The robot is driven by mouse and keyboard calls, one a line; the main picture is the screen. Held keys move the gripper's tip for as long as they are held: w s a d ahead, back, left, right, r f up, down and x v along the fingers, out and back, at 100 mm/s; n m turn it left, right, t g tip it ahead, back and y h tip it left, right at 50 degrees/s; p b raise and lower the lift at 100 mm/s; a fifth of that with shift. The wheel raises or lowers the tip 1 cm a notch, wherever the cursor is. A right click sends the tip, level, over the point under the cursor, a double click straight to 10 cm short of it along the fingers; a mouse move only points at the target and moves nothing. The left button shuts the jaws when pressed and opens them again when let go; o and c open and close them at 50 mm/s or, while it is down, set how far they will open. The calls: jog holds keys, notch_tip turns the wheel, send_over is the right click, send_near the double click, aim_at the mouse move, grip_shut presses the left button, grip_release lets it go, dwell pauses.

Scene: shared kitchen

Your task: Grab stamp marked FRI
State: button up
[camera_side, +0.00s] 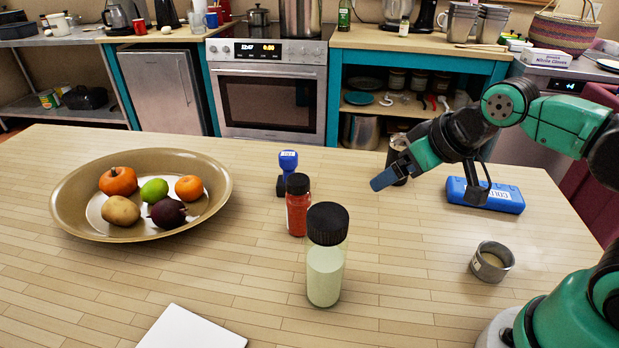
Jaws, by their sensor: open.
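A small blue stamp (289,161) with a white label on top stands upright on the table, left of centre. The lettering on its label is too small to read. A red spice jar with a dark lid (298,213) stands in front of it and hides part of its lower body. My gripper (382,180) is open, to the right of the stamp and apart from it, above the table. It points down and to the left. A dark cup or jar (397,158) stands behind the gripper and is partly hidden.
A clear jar of pale contents (325,272) stands in front of the red jar. A wide fruit bowl (75,215) is at left. A white sheet (192,330) is at the front.

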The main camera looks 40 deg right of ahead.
aim_at(293, 155)
jog(key=w+a+f+n+t+y, duration=0.1)
jog(key=w+n+y, duration=0.1)
jog(key=w, duration=0.4)
jog(key=w+a+f+n+t+y, duration=0.1)
jog(key=w+f+n+y, duration=0.1)
jog(key=w, duration=0.4)
jog(key=w+f+n+y, duration=0.2)
jog(key=w+n+y, duration=0.2)
jog(key=w+y, duration=0.1)
jog(key=shift+w+a+f+t, duration=0.1)
jog(key=shift+w+a+t, duration=0.3)
jog(key=shift+w, duration=0.35)
jog(key=shift+w+f+n+t+y, duration=0.3)
jog(key=shift+w+f+n+y, duration=0.1)
jog(key=shift+f+y, duration=0.2)
jog(key=shift+x, duration=2.7)
jog(key=shift+d, duration=0.1)
grip_shut()
